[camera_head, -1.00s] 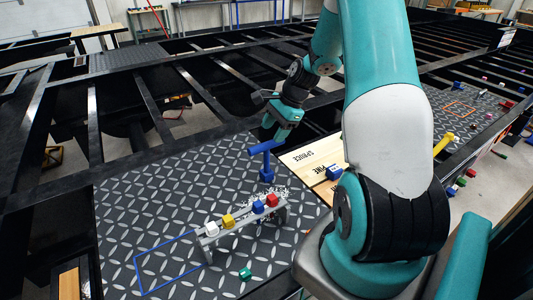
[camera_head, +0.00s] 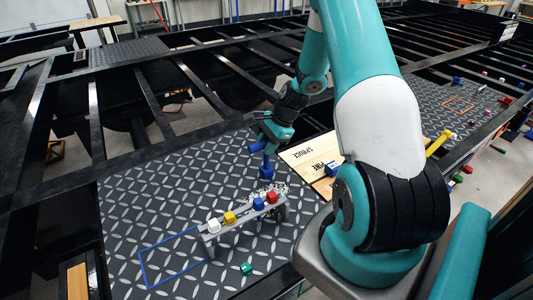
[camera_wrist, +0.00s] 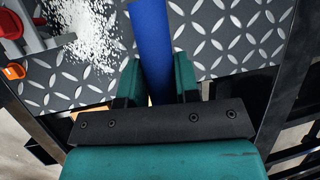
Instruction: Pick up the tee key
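The tee key (camera_head: 266,166) is a blue T-shaped tool standing upright on the diamond-plate deck, behind a small grey rack. Its crossbar is partly hidden by my gripper (camera_head: 270,137) in the head view. In the wrist view the blue bar of the tee key (camera_wrist: 153,40) runs between the two teal fingers of my gripper (camera_wrist: 158,75). The fingers flank the bar closely on both sides. I cannot tell whether they press on it.
The grey rack (camera_head: 238,222) carries white, yellow, blue and red pieces. White granules (camera_wrist: 90,28) lie beside it. A blue outline (camera_head: 172,258) and a green piece (camera_head: 246,269) are on the deck. Wooden boards (camera_head: 305,156) lie to the right. Open frame gaps lie behind.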

